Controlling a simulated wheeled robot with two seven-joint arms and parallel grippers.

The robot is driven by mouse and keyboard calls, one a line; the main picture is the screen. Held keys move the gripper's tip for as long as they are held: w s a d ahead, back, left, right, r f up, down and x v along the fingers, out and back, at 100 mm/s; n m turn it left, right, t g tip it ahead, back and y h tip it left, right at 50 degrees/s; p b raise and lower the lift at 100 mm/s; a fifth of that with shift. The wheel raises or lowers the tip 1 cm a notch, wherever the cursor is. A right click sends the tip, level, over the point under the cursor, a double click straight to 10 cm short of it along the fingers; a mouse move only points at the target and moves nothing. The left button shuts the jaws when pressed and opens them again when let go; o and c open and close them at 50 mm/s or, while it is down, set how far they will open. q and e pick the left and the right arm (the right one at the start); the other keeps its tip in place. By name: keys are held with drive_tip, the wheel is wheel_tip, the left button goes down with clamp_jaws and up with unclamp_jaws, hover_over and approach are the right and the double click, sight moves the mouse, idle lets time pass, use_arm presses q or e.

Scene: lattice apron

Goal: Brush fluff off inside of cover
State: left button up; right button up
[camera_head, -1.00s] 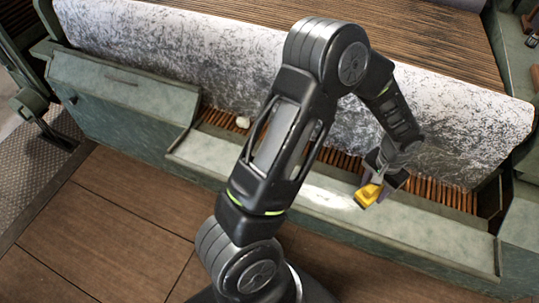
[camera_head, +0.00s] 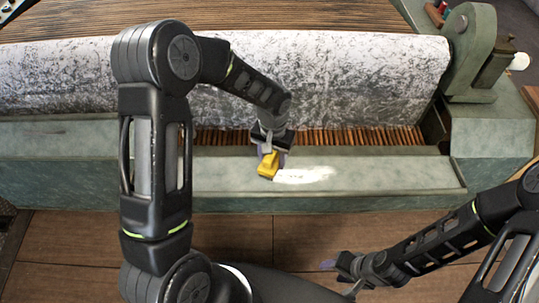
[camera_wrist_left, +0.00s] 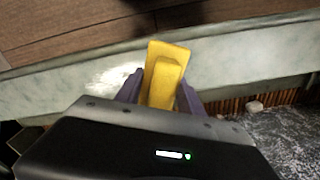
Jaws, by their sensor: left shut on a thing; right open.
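The cover (camera_head: 390,175) is a long pale green flap lying open along the front of the machine, inside face up. A patch of white fluff (camera_head: 308,174) lies on it; it also shows in the left wrist view (camera_wrist_left: 112,75). My left gripper (camera_head: 270,151) is shut on a yellow brush (camera_head: 268,166), which is over the cover at the left end of the fluff. The brush (camera_wrist_left: 163,75) sits between the purple fingertips in the left wrist view; whether it touches the cover is unclear. My right gripper (camera_head: 335,266) is open and empty, in front of the cover above the floor.
Behind the cover are a row of brown slats (camera_head: 350,137) and a grey-white mottled roller (camera_head: 350,80). A green bracket (camera_head: 472,50) stands at the right end. The wooden floor (camera_head: 70,245) in front is clear.

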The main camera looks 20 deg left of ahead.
use_arm(q)
drive_tip(key=w+f+m+b, duration=0.1)
drive_tip(key=m+b, duration=0.2)
drive_tip(key=m, duration=0.1)
drive_tip(key=f+m+b, duration=0.1)
drive_tip(key=m+b, duration=0.2)
drive_tip(key=w+a+f+m+b, duration=0.1)
drive_tip(key=m+b, duration=0.2)
drive_tip(key=m, duration=0.1)
drive_tip(key=shift+w+f+m+b, duration=0.3)
drive_tip(key=shift+b, duration=0.05)
use_arm(e)
drive_tip(key=shift+o, duration=1)
wheel_tip(320, 180, down, 10)
use_arm(q)
drive_tip(key=shift+w+a+r+m, duration=0.1)
drive_tip(key=shift+a+m, duration=0.05)
drive_tip(key=shift+m, duration=0.35)
drive_tip(key=shift+r+m, duration=0.2)
drive_tip(key=shift+m, duration=0.1)
use_arm(e)
drive_tip(key=shift+f, duration=0.25)
